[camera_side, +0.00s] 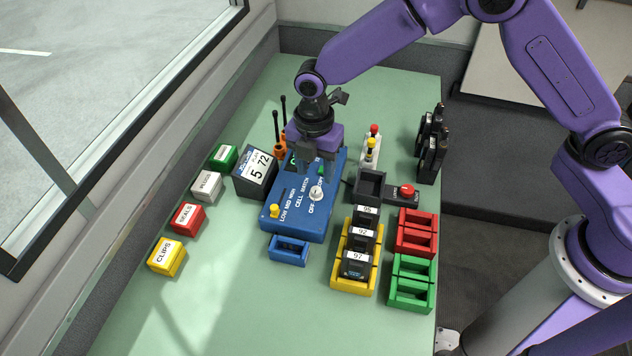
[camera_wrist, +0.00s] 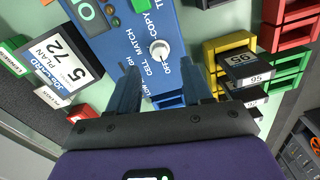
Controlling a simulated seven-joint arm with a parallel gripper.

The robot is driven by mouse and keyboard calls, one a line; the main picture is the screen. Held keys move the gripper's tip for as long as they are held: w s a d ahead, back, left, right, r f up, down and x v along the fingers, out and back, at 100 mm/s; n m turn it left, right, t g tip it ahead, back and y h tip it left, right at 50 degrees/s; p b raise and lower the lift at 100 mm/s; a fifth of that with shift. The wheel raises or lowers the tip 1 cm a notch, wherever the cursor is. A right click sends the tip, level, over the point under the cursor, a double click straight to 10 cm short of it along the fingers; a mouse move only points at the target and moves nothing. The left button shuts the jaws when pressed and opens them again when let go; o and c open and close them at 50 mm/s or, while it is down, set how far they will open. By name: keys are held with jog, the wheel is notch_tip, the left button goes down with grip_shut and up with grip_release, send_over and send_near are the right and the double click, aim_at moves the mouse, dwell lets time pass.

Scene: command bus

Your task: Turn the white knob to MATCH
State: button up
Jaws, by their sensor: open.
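The white knob (camera_side: 317,193) sits on top of the blue box (camera_side: 288,225), with OFF, COPY and CELL MATCH printed around it. It also shows in the wrist view (camera_wrist: 159,49), just beyond my fingertips. I cannot tell for sure which label the knob points at. My gripper (camera_side: 316,165) is above the rear part of the blue box, pointing down, apart from the knob. In the wrist view my gripper (camera_wrist: 164,82) is open and empty, one finger on each side of the picture's middle.
A yellow knob (camera_side: 274,210) with LOW, MID and HIGH stands on the same box. A dark display block reading 5 72 (camera_side: 255,176) stands at left. A red button (camera_side: 407,190), yellow rack (camera_side: 340,275) and red and green bins stand at right. The green table's front left is clear.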

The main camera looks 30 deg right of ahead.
aim_at(316, 189)
jog(key=shift+f, duration=2.6)
grip_shut()
